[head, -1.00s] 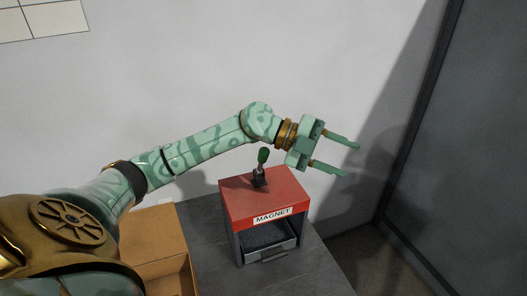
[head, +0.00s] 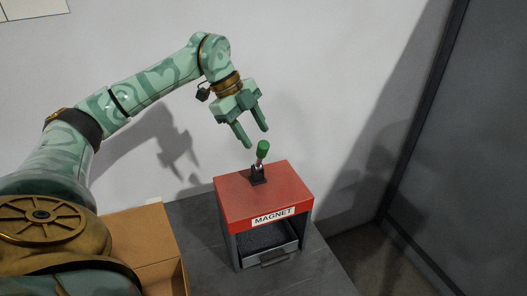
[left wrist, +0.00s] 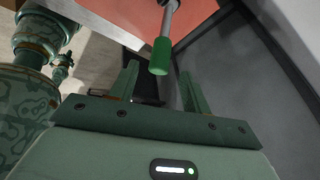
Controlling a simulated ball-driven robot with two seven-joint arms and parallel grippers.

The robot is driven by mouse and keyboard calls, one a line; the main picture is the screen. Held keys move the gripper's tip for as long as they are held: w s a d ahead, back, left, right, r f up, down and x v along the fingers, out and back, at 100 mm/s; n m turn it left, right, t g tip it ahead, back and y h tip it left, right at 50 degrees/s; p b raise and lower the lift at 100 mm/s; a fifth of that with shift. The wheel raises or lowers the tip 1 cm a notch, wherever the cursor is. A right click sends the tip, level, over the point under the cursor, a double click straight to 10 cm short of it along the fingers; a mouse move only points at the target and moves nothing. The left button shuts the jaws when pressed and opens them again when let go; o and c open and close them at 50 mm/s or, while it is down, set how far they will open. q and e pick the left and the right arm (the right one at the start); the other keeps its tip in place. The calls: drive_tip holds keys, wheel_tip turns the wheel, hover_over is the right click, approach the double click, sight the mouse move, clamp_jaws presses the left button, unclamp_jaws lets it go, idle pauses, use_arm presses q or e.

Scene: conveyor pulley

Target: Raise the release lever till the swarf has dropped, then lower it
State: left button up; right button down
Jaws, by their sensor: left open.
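The release lever (head: 262,152) stands on top of a red box labelled MAGNET (head: 258,196). It has a green grip on a metal stem and tilts slightly right in the head view. My left gripper (head: 254,138) is open and empty, its fingers pointing down just above and left of the lever's grip. In the left wrist view the green grip (left wrist: 160,57) shows beyond and between the two open fingers (left wrist: 160,92), apart from them. Dark swarf (head: 264,236) lies in the grey drawer tray (head: 270,258) under the red top. My right gripper is not in view.
The box stands on a dark grey table (head: 200,222). An open cardboard box (head: 146,240) stands to the left. A dark panel (head: 470,150) rises at the right, and a pale wall (head: 330,60) is behind. The air above the red box is otherwise clear.

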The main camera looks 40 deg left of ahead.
sight(263, 148)
use_arm(q)
drive_tip(key=x, duration=0.4)
drive_tip(key=shift+d+f, duration=0.15)
drive_tip(key=shift+f, duration=0.05)
drive_tip(key=shift+w+d+f, duration=0.2)
drive_tip(key=shift+f, duration=0.25)
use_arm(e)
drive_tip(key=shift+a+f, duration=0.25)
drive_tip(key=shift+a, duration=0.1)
use_arm(q)
clamp_jaws()
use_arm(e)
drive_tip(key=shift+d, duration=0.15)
